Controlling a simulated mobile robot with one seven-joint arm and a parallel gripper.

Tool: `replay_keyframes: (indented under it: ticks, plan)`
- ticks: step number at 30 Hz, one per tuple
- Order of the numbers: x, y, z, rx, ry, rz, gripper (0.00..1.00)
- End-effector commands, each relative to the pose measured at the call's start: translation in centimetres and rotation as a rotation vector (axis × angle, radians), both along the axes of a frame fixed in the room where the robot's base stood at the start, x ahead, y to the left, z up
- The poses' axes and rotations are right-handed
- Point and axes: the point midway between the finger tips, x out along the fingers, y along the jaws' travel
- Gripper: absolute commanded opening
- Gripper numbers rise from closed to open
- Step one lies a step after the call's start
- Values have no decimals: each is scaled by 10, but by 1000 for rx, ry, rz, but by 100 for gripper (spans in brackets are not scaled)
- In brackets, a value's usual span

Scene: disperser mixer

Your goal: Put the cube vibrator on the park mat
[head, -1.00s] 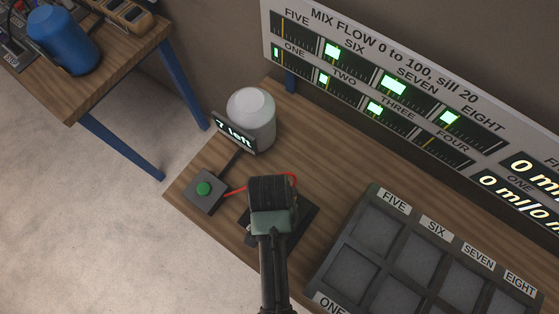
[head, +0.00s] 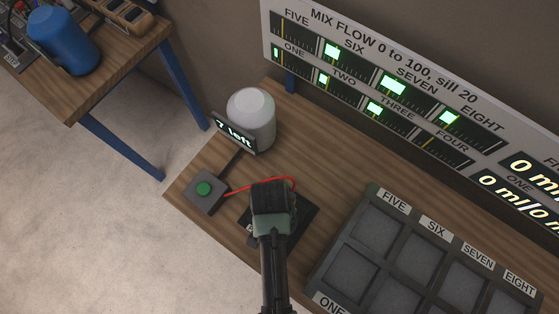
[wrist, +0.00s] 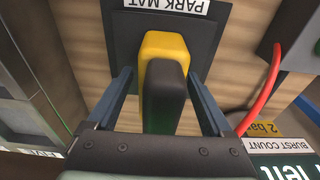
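The cube vibrator (wrist: 165,60), a yellow body with a black part, is at the dark park mat (wrist: 119,30) in the wrist view. It appears to stand on the mat. My gripper (wrist: 160,78) is open around it, one finger on each side with a narrow gap to each. In the head view my gripper (head: 271,200) is over the park mat (head: 303,223) and hides the vibrator and much of the mat.
A grey box with a green button (head: 204,189) stands left of the mat, with a red cable (head: 260,186) curving near my gripper. A white container (head: 251,118) with a "7 left" sign is behind. A dark compartment tray (head: 372,232) lies right.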

Motion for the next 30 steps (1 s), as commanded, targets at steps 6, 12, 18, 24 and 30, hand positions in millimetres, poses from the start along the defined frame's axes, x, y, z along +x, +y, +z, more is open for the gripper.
replay_keyframes:
  ticks: [6, 12, 18, 24, 30]
  plan:
    - [0, 0, 5, 0, -1, 0, 85]
    - [-1, 2, 28, 1, -4, 0, 85]
    - [-6, 5, 69, 1, -4, 0, 85]
    - [-8, 7, 104, 0, -4, 0, 85]
    - [-7, 9, 123, 1, -15, 4, 85]
